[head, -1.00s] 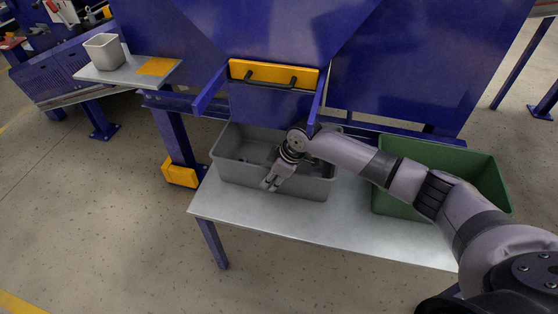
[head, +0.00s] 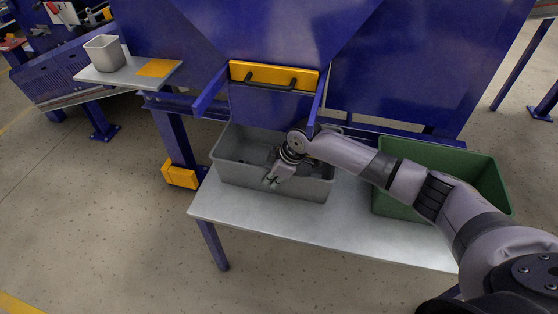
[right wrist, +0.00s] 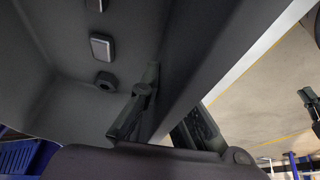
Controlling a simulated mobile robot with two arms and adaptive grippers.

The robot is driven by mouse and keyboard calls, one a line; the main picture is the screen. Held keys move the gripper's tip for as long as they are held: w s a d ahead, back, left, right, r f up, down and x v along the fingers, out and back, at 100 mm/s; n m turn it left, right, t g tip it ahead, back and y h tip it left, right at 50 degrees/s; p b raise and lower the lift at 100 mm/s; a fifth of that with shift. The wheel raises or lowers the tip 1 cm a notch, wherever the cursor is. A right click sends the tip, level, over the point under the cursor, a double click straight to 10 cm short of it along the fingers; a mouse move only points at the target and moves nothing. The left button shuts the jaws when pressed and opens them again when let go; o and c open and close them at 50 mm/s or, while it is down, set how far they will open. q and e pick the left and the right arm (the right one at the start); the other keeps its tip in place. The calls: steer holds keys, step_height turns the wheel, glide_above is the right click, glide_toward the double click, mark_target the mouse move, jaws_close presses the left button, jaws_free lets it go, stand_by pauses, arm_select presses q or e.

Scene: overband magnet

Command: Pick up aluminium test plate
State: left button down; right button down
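A small rectangular piece with a pale face and dark border (right wrist: 103,47) lies inside the grey bin (head: 228,174). It may be the aluminium test plate, but I cannot be sure. My right gripper (head: 270,182) is at the front rim of the bin, pointing down toward the front left. In the right wrist view its fingers (right wrist: 168,115) are apart, with the bin's wall (right wrist: 215,50) running between them. One finger is on the inner side and the other on the outer side. No plate is seen between them. My left gripper is not in view.
A dark round part (right wrist: 106,81) lies near the pale piece. The bin stands on a metal table (head: 285,226), below a yellow panel with handles (head: 273,73). A green bin (head: 400,205) stands at the right. A small grey container (head: 105,53) is on a shelf at the left.

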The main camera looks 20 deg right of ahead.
stand_by(0.4)
steer(key=shift+w+r, duration=0.15)
steer(key=shift+r, duration=0.05)
steer(key=shift+a, duration=0.1)
